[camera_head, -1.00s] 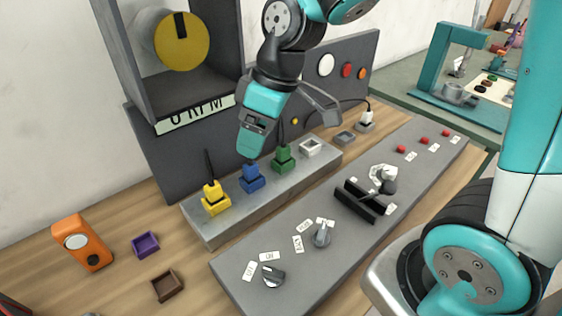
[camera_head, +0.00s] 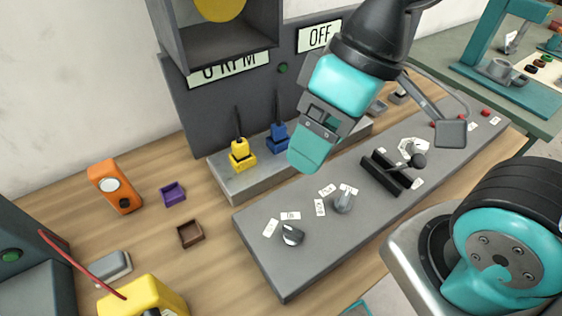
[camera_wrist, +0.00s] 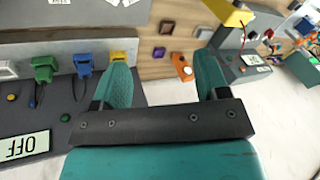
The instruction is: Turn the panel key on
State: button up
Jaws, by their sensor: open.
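The sloped grey control panel (camera_head: 300,262) lies along the front of the bench. A small dark grey turning knob (camera_head: 292,235) stands near its left end, with two white labels beside it; one appears to read ON. It looks like the key. A second grey knob (camera_head: 344,201) with several labels stands further right. My gripper (camera_head: 308,150) is above the panel's back edge, pointing down, behind and above the knobs and touching neither. In the wrist view my gripper (camera_wrist: 163,75) is open with nothing between its teal fingers. The knobs are not clearly visible there.
A grey block with yellow (camera_head: 241,155) and blue (camera_head: 279,137) plugs stands behind the panel. A black slotted lever block (camera_head: 388,177) is on the panel's right. An orange meter (camera_head: 114,187), purple tray (camera_head: 173,193) and brown tray (camera_head: 190,234) sit left. The display (camera_head: 319,37) reads OFF.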

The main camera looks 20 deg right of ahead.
aim_at(293, 237)
jog(key=u, duration=0.5)
jog(key=k, duration=1.05)
jog(key=z, duration=0.1)
jog(key=i, duration=0.5)
jog(key=z, duration=0.05)
